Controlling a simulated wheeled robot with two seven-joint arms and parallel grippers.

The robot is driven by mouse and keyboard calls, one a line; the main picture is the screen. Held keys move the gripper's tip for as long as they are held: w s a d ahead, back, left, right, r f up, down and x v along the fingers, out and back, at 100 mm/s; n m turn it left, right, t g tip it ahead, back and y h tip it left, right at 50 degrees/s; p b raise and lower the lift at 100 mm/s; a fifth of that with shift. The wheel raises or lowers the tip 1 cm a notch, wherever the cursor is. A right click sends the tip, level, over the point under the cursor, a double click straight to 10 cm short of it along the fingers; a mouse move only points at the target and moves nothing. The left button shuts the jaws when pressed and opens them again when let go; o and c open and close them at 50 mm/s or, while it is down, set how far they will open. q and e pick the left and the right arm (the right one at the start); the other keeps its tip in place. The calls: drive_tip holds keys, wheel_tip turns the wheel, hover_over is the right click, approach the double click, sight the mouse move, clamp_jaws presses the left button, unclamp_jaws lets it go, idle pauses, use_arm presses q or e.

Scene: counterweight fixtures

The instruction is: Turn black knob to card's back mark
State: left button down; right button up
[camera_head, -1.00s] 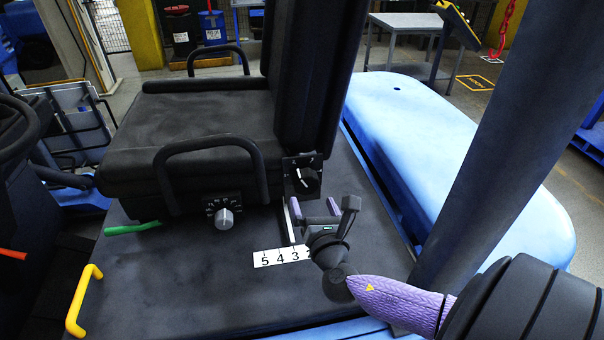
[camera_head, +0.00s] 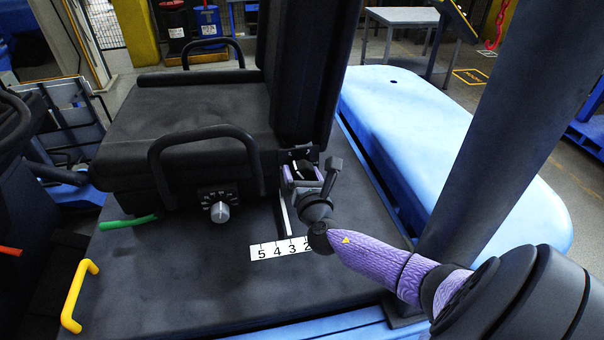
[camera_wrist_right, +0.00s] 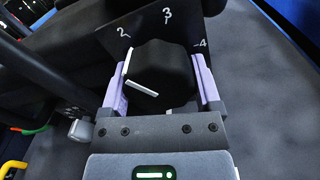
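The black knob (camera_wrist_right: 160,75) sits on a dark panel with white marks 2, 3 and 4 in the right wrist view. A white line runs along its lower left part. My right gripper (camera_wrist_right: 162,88) has its purple fingers on either side of the knob, wide apart; firm contact does not show. In the head view my right gripper (camera_head: 306,178) is at the seat's side and mostly covers the knob. A white number card (camera_head: 278,249) reading 5 4 3 2 lies on the platform, its right end hidden by my gripper. No mark labelled back is readable. My left gripper is out of view.
A silver knob (camera_head: 220,212) with its own scale is on the seat base (camera_head: 185,168). The seat's armrest loop (camera_head: 205,135) stands close by. A green lever (camera_head: 127,222) and a yellow handle (camera_head: 80,295) are at the left. The platform front is clear.

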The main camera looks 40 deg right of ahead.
drive_tip(key=shift+c, duration=1.4)
